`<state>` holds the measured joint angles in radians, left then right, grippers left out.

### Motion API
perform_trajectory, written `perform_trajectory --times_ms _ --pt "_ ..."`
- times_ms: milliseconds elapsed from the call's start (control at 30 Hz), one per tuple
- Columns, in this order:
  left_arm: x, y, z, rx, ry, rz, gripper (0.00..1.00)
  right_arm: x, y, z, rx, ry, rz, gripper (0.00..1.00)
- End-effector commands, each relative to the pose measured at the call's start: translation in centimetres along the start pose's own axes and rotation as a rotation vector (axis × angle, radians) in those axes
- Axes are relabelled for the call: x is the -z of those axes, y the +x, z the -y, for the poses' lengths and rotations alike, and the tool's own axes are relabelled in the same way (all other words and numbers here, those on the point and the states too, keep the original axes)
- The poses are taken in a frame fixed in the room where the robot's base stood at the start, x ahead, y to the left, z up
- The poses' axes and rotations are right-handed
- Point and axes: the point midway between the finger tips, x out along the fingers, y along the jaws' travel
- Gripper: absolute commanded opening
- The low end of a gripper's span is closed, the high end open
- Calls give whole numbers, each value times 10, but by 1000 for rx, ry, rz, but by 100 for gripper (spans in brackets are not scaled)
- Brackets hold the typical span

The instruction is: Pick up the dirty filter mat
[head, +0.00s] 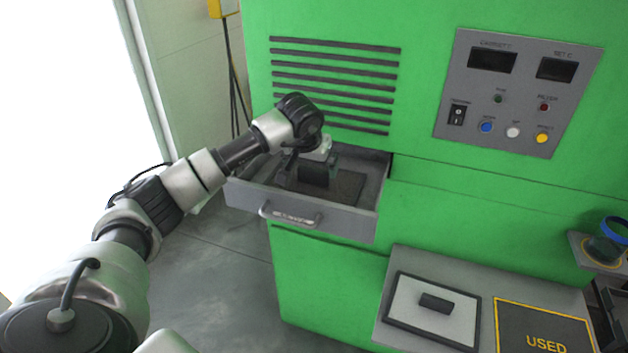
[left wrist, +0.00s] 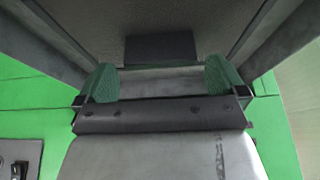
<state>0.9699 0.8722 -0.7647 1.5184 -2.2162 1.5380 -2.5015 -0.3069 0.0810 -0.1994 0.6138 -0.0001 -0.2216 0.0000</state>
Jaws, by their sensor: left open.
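The dirty filter mat (head: 347,187) is dark grey-brown and lies flat in the open drawer (head: 340,221). A dark block-shaped handle (head: 314,174) stands on it. My left gripper (head: 318,160) is over the drawer, close to the handle, and partly hides the mat. In the left wrist view, the green-padded fingers of my left gripper (left wrist: 162,82) are apart with nothing between them. The dark handle (left wrist: 160,47) shows beyond the fingertips, on the mat (left wrist: 215,22). I cannot tell the exact gap. My right gripper is not in view.
The drawer sticks out of the green machine (head: 430,215), under vent slats. A control panel (head: 510,100) is at upper right. Below, a shelf holds a pale, dark-framed mat (head: 405,298) with a dark handle and a yellow-edged area marked USED (head: 520,318). A blue-rimmed cup (head: 605,245) stands far right.

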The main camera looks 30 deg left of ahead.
Motion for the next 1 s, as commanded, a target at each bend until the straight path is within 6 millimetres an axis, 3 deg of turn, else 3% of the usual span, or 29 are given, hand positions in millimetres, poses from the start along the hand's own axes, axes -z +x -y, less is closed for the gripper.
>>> perform_trajectory --times_ms 33,200,467,567,767,1000 --pt "0 5 -1 -1 -1 6 100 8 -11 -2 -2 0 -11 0" --pt "0 28 0 -1 -1 3 100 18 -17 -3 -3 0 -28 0" --pt "0 34 0 0 0 -1 100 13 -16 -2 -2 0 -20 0" --pt "0 33 0 0 0 -1 89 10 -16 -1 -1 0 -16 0" --pt "0 33 0 0 0 -1 59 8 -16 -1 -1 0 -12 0" --pt "0 32 0 -1 0 -2 57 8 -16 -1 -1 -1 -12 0"
